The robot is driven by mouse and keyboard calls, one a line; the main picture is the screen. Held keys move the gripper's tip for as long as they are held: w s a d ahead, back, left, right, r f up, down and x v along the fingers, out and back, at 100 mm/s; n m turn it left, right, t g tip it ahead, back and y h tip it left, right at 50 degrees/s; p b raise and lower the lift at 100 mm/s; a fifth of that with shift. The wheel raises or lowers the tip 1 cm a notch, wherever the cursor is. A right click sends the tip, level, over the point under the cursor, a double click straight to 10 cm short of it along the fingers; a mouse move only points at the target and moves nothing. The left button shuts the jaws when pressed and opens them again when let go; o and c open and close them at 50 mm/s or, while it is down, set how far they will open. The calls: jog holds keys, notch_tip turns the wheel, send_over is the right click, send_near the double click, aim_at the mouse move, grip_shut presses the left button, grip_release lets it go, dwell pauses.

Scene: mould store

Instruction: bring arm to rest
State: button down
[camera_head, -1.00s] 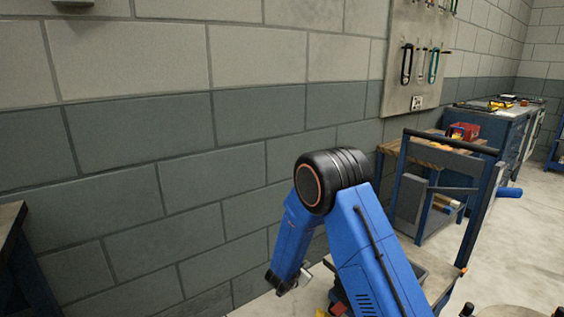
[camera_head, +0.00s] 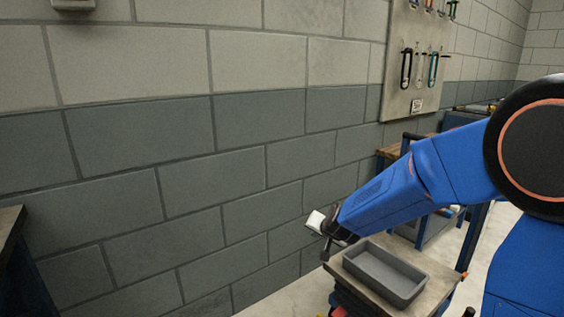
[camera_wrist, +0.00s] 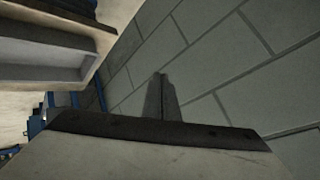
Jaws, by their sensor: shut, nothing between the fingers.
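My blue arm reaches in from the right of the head view and slopes down to the left. Its wrist end is near the block wall, with a small pale part beyond the black joint. In the wrist view my gripper (camera_wrist: 161,80) shows two narrow grey fingers pressed together, with nothing between them. They point toward the block wall.
A grey open tray (camera_head: 384,272), seemingly empty, sits on a cart top (camera_head: 443,283) just right of and below my wrist. The block wall (camera_head: 150,140) stands behind. A dark bench edge (camera_head: 10,222) is at far left. A tool board (camera_head: 416,50) hangs at upper right.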

jog(key=s+d+r+n+g, duration=0.15)
jog(key=s+d+r, duration=0.25)
jog(key=s, duration=0.5)
jog(key=s+d+r+n+g, duration=0.1)
jog(key=s+d+r+n, duration=0.2)
jog(key=s, duration=0.7)
jog(key=s+d+g+h, duration=0.1)
jog(key=s+d, duration=0.4)
jog(key=s, duration=0.6)
jog(key=s+d+g+h, duration=0.1)
jog(key=s+d, duration=0.4)
jog(key=s, duration=0.6)
jog(key=shift+s+d+r, duration=0.15)
jog(key=shift+s+r, duration=0.15)
jog(key=shift+r, duration=0.05)
jog(key=shift+w+n, duration=0.15)
jog(key=shift+n, duration=0.1)
